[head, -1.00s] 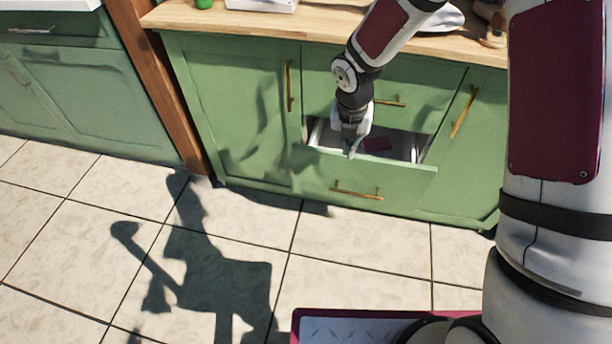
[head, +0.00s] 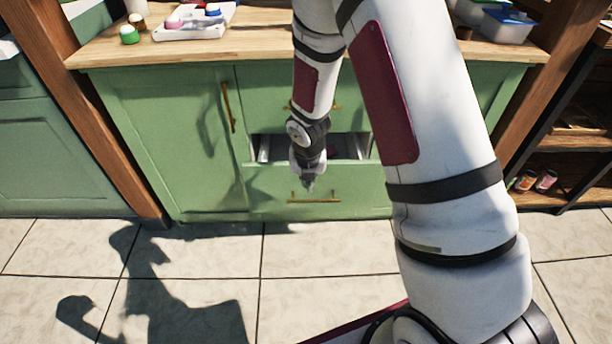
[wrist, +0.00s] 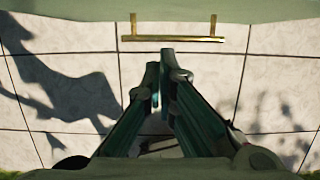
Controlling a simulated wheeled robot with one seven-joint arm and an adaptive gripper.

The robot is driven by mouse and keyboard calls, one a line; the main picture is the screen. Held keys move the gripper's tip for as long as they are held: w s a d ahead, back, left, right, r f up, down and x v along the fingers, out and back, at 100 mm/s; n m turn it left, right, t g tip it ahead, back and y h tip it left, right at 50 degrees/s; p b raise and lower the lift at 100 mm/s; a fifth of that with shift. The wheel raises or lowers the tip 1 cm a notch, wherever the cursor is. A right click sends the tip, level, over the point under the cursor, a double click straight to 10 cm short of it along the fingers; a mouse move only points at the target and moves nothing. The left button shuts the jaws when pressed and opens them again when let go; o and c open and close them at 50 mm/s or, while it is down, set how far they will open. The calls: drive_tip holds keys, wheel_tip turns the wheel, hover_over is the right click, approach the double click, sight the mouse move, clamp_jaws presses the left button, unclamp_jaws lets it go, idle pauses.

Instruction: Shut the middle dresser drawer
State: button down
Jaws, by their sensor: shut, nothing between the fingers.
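The green dresser (head: 165,130) stands ahead with its middle drawer (head: 350,180) pulled out. The drawer's pale inside shows behind its front, with a dark red item partly hidden by my arm. A brass handle (head: 314,200) shows on the green front below the opening. My gripper (head: 308,187) is shut and empty, pointing down at the drawer front, just above the handle in the picture. In the wrist view my closed fingers (wrist: 160,72) lie below the brass handle (wrist: 172,39) in the picture. I cannot tell whether they touch the front.
The wooden top (head: 185,45) carries a white tray (head: 195,22), a green-based jar (head: 129,35) and, at right, clear boxes (head: 508,25). An open shelf (head: 575,150) stands at the right. The tiled floor (head: 310,250) before the dresser looks clear.

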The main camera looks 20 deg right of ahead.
drive_tip(key=shift+w+d+r, duration=0.1)
drive_tip(key=shift+w+d, duration=0.1)
drive_tip(key=shift+w, duration=0.45)
drive_tip(key=shift+w+d+f, duration=0.1)
drive_tip(key=shift+w+d, duration=0.15)
drive_tip(key=shift+w, duration=0.4)
drive_tip(key=shift+w+d+r, duration=0.1)
drive_tip(key=shift+w+d, duration=0.1)
drive_tip(key=shift+w, duration=0.45)
